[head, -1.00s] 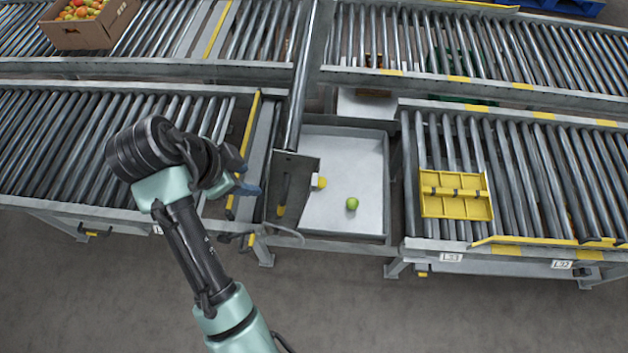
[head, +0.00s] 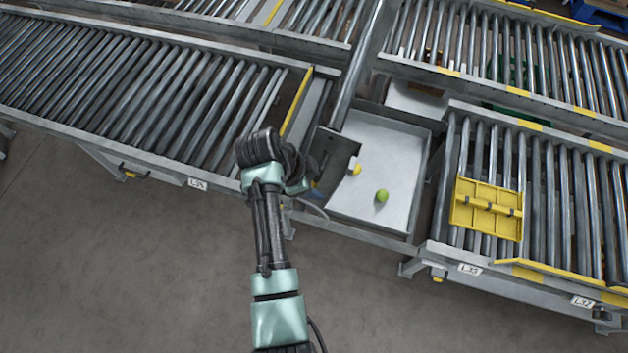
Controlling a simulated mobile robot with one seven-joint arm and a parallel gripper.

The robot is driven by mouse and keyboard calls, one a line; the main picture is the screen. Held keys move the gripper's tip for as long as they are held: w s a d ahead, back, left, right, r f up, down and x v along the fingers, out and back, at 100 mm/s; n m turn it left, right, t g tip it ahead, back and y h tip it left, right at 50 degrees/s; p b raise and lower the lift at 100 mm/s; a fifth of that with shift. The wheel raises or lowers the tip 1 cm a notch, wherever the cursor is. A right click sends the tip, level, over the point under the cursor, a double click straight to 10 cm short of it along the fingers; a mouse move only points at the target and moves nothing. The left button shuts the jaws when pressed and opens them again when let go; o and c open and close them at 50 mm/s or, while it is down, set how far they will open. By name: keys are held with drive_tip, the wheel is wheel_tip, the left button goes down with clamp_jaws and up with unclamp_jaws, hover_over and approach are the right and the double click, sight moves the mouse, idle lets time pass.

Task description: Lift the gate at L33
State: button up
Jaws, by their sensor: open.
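The L33 label (head: 469,268) is on the front frame of the right-hand roller lane. Behind it, a yellow ribbed panel (head: 487,208) lies flat on the rollers near the lane's left end; it looks like the gate, lowered. My gripper (head: 312,178) is left of the grey tray, well away from the panel. It is open with nothing seen in it, and my own wrist partly hides its fingers.
Label L32 (head: 582,302) is farther right. A left roller lane (head: 130,95) is empty. Open floor lies in front.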

drive_tip(key=shift+f, duration=0.15)
clamp_jaws()
idle(1.4)
